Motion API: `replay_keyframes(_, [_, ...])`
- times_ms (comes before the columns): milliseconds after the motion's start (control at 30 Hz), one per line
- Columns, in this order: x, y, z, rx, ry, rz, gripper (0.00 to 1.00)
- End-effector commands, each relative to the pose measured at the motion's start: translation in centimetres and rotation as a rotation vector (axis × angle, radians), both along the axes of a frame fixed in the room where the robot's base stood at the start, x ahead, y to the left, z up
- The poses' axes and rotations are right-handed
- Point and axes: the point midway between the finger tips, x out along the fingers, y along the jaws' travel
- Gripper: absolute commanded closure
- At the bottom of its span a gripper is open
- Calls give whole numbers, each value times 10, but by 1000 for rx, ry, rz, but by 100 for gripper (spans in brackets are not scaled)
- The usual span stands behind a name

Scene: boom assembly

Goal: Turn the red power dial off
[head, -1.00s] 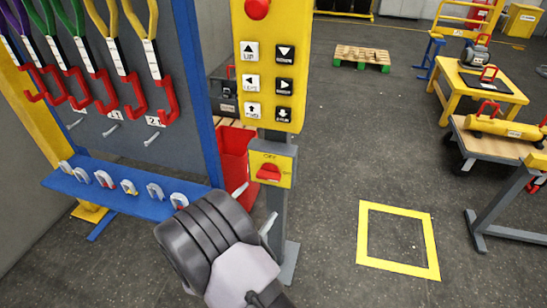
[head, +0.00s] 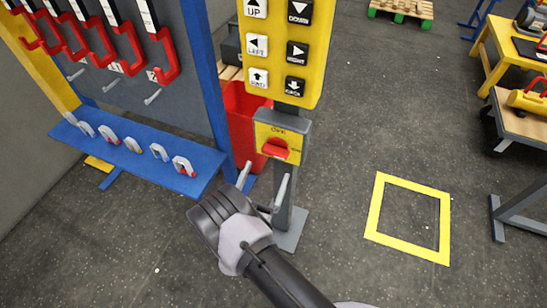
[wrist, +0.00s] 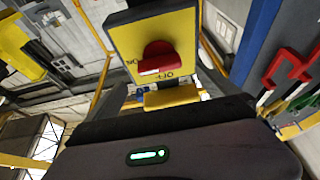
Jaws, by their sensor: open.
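The red power dial (head: 276,148) sits on a yellow plate on a grey switch box (head: 290,122), below the button panel on a post. In the wrist view the dial (wrist: 158,58) is near the upper middle, upside down, with OFF lettering below it and ON lettering at its left. Its grip lies roughly level, towards the ON side. My gripper (head: 262,182) is open and empty in the head view, its two fingers apart, just below and in front of the switch box. I see no contact with the dial.
The yellow button panel (head: 281,45) is directly above. A blue shelf (head: 80,150) with several shackles and a tool board stand to the left. A red bin (head: 243,125) is behind the post. A yellow floor square (head: 372,205) lies on open floor to the right.

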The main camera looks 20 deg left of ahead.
Motion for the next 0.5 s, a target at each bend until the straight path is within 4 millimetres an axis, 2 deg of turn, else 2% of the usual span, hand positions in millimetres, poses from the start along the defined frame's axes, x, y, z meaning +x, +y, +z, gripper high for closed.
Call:
replay_keyframes(100, [28, -4, 9, 3, -1, -4, 1])
replay_keyframes(200, [44, -4, 17, 3, -1, -2, 1])
replay_keyframes(333, [56, -5, 23, 0, 0, -1, 1])
replay_keyframes(500, [60, -5, 25, 0, 1, 0, 1])
